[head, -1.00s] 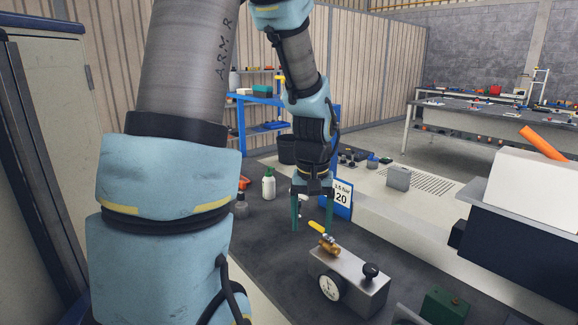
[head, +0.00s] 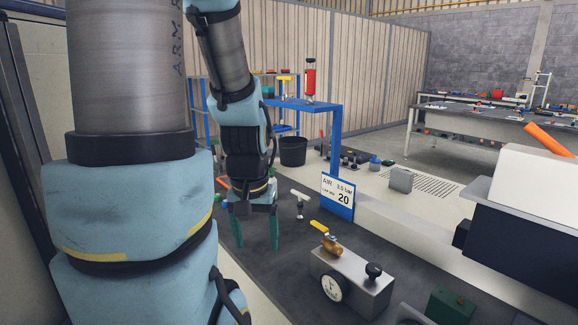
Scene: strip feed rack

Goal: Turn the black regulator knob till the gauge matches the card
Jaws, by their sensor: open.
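The black regulator knob (head: 374,271) stands on top of a grey metal block (head: 352,268) on the dark bench. The round white gauge (head: 332,288) is on the block's front face; its needle is too small to read. A brass valve with a yellow lever (head: 326,238) sits at the block's left end. My gripper (head: 256,246) is open and empty, pointing down, left of the block and well apart from the knob.
A white-topped T-shaped item (head: 300,203) stands behind my gripper. A green box (head: 450,307) is right of the block. A large white and black machine (head: 520,225) borders the right side. The dark bench top (head: 285,275) between gripper and block is clear.

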